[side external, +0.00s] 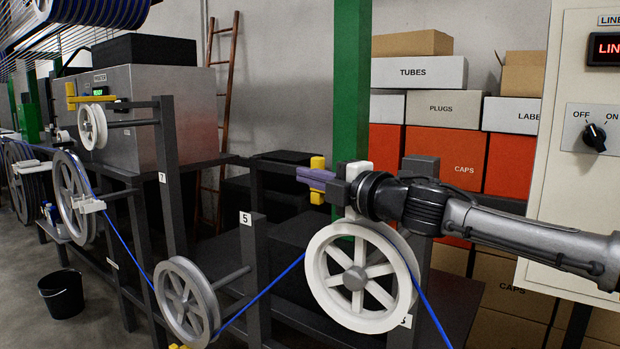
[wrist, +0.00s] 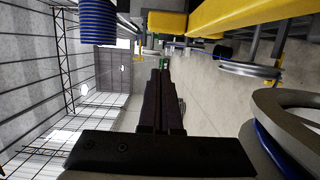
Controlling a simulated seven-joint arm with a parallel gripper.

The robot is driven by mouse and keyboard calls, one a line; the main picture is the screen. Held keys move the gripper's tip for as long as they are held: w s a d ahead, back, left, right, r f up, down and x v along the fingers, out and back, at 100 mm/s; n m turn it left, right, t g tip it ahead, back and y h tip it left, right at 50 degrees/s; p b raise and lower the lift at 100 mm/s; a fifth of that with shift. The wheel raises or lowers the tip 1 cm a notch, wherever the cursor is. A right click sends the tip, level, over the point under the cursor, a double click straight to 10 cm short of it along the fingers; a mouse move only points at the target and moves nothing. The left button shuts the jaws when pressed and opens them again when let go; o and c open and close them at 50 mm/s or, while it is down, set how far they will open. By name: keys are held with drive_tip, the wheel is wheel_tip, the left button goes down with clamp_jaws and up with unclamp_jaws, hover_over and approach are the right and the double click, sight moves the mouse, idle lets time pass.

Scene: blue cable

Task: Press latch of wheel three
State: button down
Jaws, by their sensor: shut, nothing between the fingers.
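A large white spoked wheel (side external: 391,308) stands at the front right in the side view. A small tag (side external: 406,321) beside its lower rim appears to read 3. A yellow latch piece (side external: 318,163) shows above and below my gripper's fingers, over the wheel. My gripper (side external: 301,178) is shut and empty, its purple fingers pointing left across the yellow piece. I cannot tell whether they touch it. In the wrist view the closed dark fingers (wrist: 160,74) point away from the camera. A yellow bar (wrist: 235,18) lies at upper right, and a wheel rim (wrist: 280,125) at right.
The blue cable (side external: 262,293) runs between the wheels. A grey wheel (side external: 166,281) stands by post 5 (side external: 246,240), with more wheels to the left. A green column (side external: 351,85) rises behind my gripper. A control panel (side external: 572,190) stands at right, before stacked boxes (side external: 445,140).

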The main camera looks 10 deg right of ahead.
drive_tip(key=shift+w+d+m+t+h, duration=0.25)
drive_tip(key=shift+w+m+h, duration=0.1)
drive_tip(key=shift+w+h, duration=0.2)
drive_tip(key=shift+w+d+m+t+h, duration=0.2)
drive_tip(key=shift+w+m+t+h, duration=0.1)
drive_tip(key=shift+w+m+h, duration=0.25)
drive_tip(key=shift+w+d+m+t+h, duration=0.25)
drive_tip(key=shift+w+h, duration=0.15)
drive_tip(key=shift+w, duration=0.2)
drive_tip(key=shift+a, duration=0.1)
drive_tip(key=s+a, duration=0.2)
drive_tip(key=s, duration=1)
drive_tip(key=shift+s+a, duration=0.35)
drive_tip(key=shift+s, duration=0.05)
